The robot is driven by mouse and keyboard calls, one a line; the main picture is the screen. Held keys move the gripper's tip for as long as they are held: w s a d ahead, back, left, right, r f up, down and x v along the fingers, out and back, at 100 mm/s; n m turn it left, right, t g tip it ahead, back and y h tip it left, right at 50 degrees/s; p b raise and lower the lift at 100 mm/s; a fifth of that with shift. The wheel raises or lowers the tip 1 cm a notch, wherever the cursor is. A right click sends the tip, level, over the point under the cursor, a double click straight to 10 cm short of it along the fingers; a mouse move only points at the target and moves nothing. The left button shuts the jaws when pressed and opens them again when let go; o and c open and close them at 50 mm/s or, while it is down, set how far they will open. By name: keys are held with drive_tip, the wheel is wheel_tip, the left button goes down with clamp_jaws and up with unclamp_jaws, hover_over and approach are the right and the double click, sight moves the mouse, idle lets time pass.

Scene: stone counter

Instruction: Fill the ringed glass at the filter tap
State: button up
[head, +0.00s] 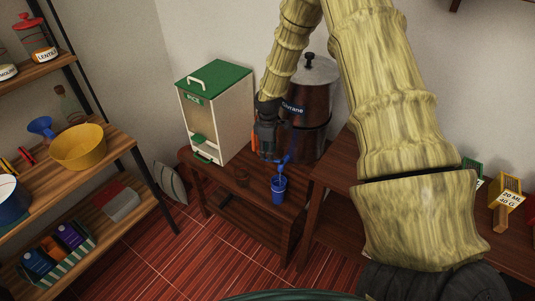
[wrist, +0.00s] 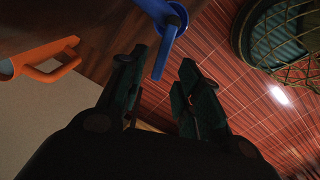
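The filter (head: 308,100) is a tall metal vessel with a lidded top on a dark wooden stand. Its blue tap (head: 284,160) sticks out low at the front; the blue tap lever also shows in the wrist view (wrist: 165,25). My gripper (head: 267,150) points down in front of the filter, above and left of the tap. Its fingers (wrist: 158,95) are apart with nothing visible between them.
An orange handled thing (wrist: 38,60) is close beside my gripper, partly hidden in the head view (head: 254,138). A white and green rice dispenser (head: 215,110) stands to the left. A wooden shelf (head: 110,150) holds a yellow bowl (head: 78,147).

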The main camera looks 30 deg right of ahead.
drive_tip(key=shift+f+p, duration=0.35)
drive_tip(key=shift+f, duration=0.95)
clamp_jaws()
